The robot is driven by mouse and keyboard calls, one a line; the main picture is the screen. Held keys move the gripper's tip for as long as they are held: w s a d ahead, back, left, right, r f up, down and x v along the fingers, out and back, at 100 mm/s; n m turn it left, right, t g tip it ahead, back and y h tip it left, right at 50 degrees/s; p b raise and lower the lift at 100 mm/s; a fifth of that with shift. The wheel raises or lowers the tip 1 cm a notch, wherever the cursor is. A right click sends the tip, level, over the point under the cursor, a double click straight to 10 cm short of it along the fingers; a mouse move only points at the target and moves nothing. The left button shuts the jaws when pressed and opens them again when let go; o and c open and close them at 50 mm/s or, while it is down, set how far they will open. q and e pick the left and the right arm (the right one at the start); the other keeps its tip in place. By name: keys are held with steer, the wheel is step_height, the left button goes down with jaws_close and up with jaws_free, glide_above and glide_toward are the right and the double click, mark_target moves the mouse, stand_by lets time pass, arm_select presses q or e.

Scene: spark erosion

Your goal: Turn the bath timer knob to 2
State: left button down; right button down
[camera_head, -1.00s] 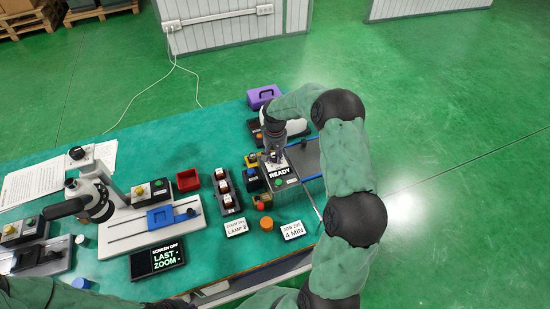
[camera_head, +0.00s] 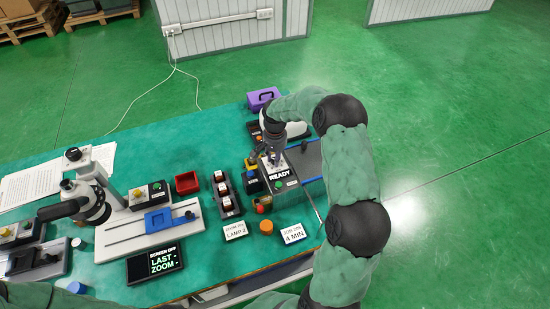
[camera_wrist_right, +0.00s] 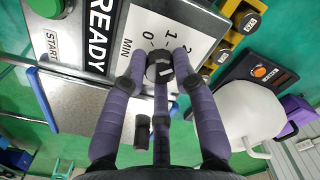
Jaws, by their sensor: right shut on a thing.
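The bath timer knob (camera_wrist_right: 159,68) is a small dark round knob with a pale mark, on a white dial plate (camera_wrist_right: 150,30) printed MIN with 0, 1 and 2. My right gripper (camera_wrist_right: 160,60) has its purple fingers shut around this knob. Which number the mark points to is unclear. In the head view my right gripper (camera_head: 271,158) is above the panel of the bath unit (camera_head: 287,186), which shows READY, and it hides the knob there. A green START button (camera_wrist_right: 46,5) is beside the READY label. My left gripper is not in view.
A microscope (camera_head: 90,205) stands left.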

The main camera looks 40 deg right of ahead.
steer(key=c, duration=1)
jaws_free()
steer(key=shift+o, duration=0.2)
step_height(320, 180, up, 12)
